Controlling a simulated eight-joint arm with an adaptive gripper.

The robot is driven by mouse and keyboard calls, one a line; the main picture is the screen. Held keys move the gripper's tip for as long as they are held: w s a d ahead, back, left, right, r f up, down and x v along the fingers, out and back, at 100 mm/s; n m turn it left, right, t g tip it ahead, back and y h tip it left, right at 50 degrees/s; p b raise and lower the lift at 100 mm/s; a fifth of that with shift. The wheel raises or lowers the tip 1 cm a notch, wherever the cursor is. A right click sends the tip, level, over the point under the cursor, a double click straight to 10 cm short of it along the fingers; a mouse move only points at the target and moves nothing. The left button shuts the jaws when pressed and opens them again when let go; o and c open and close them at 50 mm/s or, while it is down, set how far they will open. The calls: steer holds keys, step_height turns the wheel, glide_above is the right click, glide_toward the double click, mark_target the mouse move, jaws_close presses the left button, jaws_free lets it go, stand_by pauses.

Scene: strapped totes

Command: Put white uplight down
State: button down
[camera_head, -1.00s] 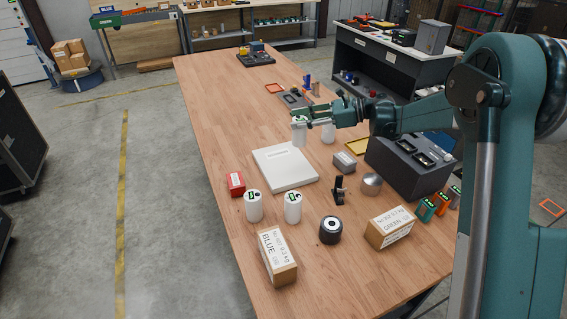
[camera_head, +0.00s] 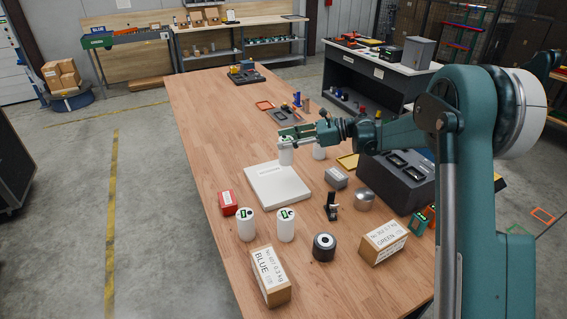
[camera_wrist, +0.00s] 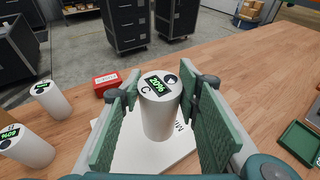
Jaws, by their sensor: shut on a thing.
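My gripper (camera_head: 284,134) is shut on a white uplight (camera_head: 286,155), a plain upright white cylinder. In the wrist view, this uplight (camera_wrist: 158,110) stands between the green finger pads, its top showing a green 20% display and a letter C. It is at the far edge of a flat white slab (camera_head: 277,186); I cannot tell whether it touches the slab. Two similar white cylinders stand in front of the slab, one on the left (camera_head: 246,225) and one on the right (camera_head: 286,226).
A red box (camera_head: 228,203) is left of the slab. A grey box (camera_head: 336,178), black stand (camera_head: 332,207), metal cylinder (camera_head: 364,199) and dark case (camera_head: 398,183) are to its right. Boxes marked BLUE (camera_head: 270,277) and GREEN (camera_head: 383,243) are nearest. The table's far left is clear.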

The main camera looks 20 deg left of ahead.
mark_target(286, 156)
steer(key=shift+f, duration=1.95)
steer(key=shift+f+b, duration=0.1)
steer(key=shift+b, duration=0.2)
steer(key=shift+f+b, duration=0.3)
steer(key=shift+f, duration=1.45)
steer(key=shift+f, duration=0.2)
steer(key=c, duration=1.7)
jaws_free()
steer(key=shift+r, duration=0.1)
steer(key=shift+r, duration=0.15)
steer(key=p+v, duration=0.1)
steer(key=v, duration=1.1)
steer(key=shift+p, duration=0.4)
